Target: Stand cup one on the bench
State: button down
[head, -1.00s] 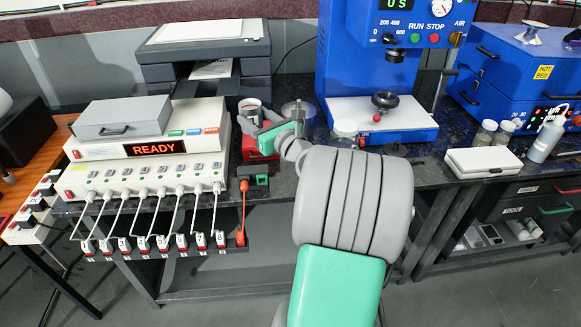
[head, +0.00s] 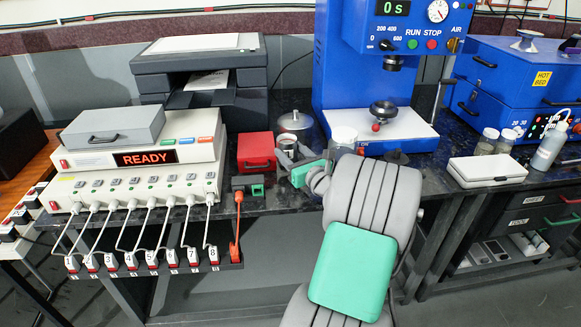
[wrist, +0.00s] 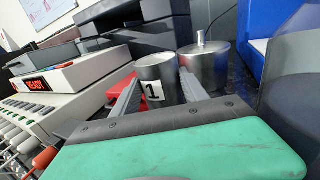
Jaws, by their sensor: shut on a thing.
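Cup one is a small metal cup labelled "1" (wrist: 152,92), upright in the wrist view. In the head view the cup (head: 287,141) is at the bench's front part, right of the red box. My gripper (wrist: 158,80) is shut on it, one grey finger on each side. My gripper also shows in the head view (head: 288,156). The bench (head: 240,203) has a dark speckled top. The cup's base is hidden by my gripper, so I cannot tell whether it touches the bench.
A red box (head: 256,152) stands close left of the cup. A lidded metal pot (head: 295,122) stands just behind it, also in the wrist view (wrist: 207,66). The white READY unit (head: 150,160) is left.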

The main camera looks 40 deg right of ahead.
notch_tip(320, 180, down, 4)
jog(key=shift+r+b, duration=0.2)
jog(key=shift+b, duration=0.15)
jog(key=shift+f, duration=0.2)
jog(key=c, duration=0.6)
grip_release()
jog(key=shift+r, duration=0.2)
jog(key=p+v, duration=0.1)
jog(key=v, duration=1.1)
